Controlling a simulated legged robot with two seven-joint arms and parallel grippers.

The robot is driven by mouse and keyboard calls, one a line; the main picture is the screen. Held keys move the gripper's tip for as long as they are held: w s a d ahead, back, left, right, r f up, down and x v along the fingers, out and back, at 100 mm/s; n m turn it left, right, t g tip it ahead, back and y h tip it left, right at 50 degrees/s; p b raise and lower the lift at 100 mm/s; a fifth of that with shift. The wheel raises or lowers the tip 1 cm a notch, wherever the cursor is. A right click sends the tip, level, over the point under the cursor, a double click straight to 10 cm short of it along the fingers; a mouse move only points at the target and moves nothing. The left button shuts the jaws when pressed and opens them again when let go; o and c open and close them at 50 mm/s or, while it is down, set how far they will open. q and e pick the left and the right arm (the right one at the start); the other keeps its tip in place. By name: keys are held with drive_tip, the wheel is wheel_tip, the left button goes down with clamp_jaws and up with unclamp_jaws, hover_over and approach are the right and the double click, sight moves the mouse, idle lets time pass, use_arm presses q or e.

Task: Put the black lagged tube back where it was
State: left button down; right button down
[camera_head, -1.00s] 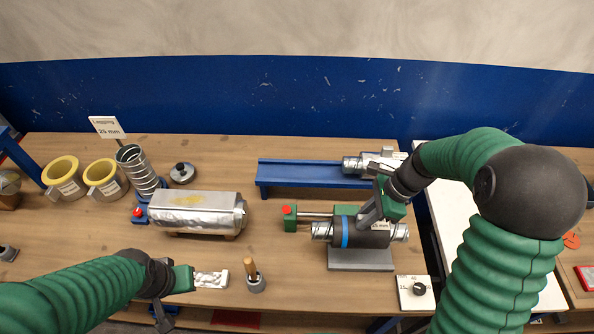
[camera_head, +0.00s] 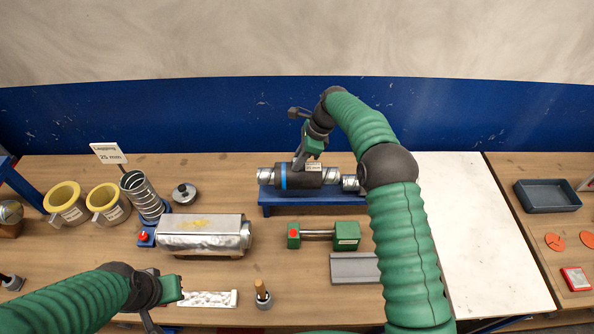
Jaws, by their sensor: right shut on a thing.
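The black lagged tube (camera_head: 304,177) has a blue band near its left end and bare silver spiral duct showing at both ends. It lies level along the blue rail stand (camera_head: 300,197) at the back of the bench. I cannot tell whether it rests on the rail or is held just above it. My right gripper (camera_head: 299,164) reaches in from above and is shut on the tube, near its middle. The grey cradle (camera_head: 354,268) at the front is empty. My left gripper (camera_head: 160,305) is low at the front left, away from the tube; its fingers are mostly hidden.
A green clamp with a steel rod (camera_head: 317,234) stands in front of the rail. A foil-wrapped duct (camera_head: 203,236), a wire spiral (camera_head: 142,196) and yellow-topped rolls (camera_head: 66,201) stand at left. A handled pot (camera_head: 262,295) is at the front. A white board (camera_head: 475,230) lies clear at right.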

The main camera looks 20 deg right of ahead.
wheel_tip(320, 180, down, 4)
drive_tip(key=shift+d+r+p, duration=0.1)
drive_tip(key=shift+p, duration=0.7)
drive_tip(key=shift+w+f, duration=0.1)
drive_tip(key=shift+f, duration=0.15)
drive_tip(key=c, duration=1.5)
unclamp_jaws()
drive_tip(key=shift+a, duration=0.2)
drive_tip(key=shift+o, duration=0.7)
drive_tip(key=shift+d, duration=0.1)
